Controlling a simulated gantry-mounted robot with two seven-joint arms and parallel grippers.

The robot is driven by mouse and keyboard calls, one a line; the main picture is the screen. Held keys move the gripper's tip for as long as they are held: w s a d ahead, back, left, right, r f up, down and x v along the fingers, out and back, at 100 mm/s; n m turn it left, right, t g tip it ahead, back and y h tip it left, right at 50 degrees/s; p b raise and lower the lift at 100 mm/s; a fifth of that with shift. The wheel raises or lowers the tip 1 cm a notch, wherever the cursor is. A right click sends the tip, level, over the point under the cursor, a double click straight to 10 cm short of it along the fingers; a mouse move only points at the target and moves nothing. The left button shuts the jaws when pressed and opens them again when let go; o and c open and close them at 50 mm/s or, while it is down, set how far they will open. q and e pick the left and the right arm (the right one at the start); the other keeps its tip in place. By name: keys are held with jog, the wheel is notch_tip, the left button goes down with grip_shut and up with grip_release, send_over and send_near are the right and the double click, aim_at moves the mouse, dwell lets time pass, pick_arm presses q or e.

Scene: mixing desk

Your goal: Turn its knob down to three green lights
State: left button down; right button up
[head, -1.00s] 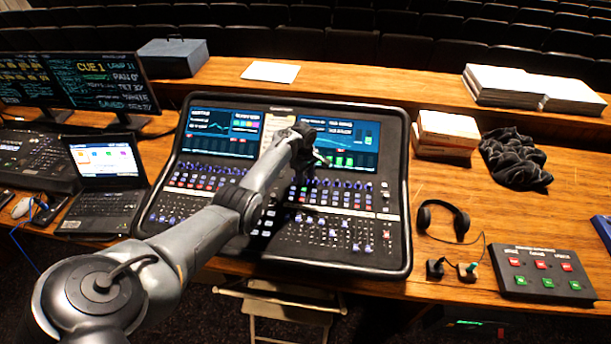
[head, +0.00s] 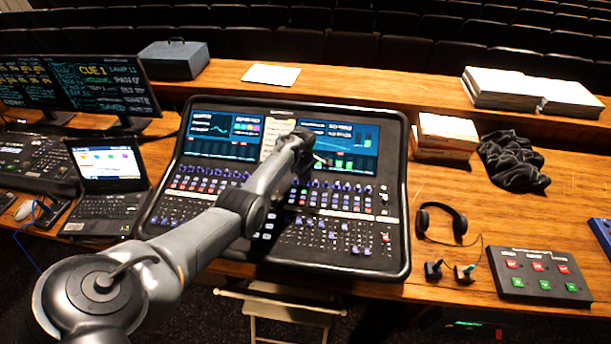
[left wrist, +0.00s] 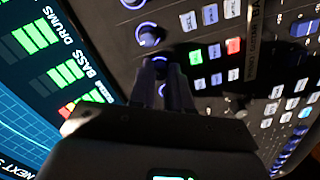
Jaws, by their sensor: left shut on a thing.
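The mixing desk (head: 150,215) has a row of dark knobs below its screens. My left gripper (head: 303,178) reaches down to this row, under the right screen. In the left wrist view its narrow fingers (left wrist: 160,75) are shut around a knob (left wrist: 159,59) with a blue glow; the fingers hide most of it. The screen beside it shows green light bars labelled DRUMS (left wrist: 35,38) and BASS (left wrist: 67,73). A further meter (left wrist: 92,97) shows green and some red; my gripper partly covers it, so its lights cannot be counted. My right gripper is not in view.
Neighbouring knobs (left wrist: 149,35) stand close to the fingers, with lit buttons (left wrist: 233,46) beside them. A laptop (head: 105,185) stands left of the desk. Headphones (head: 442,222) and a button box (head: 540,277) lie to the right.

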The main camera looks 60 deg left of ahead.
pick_arm(q)
jog(key=shift+r+n+p, duration=0.1)
jog(key=shift+n+p, duration=0.55)
jog(key=shift+n, duration=0.35)
jog(key=shift+n+p, duration=0.35)
jog(key=shift+n, duration=0.75)
jog(key=c, duration=1.1)
grip_release()
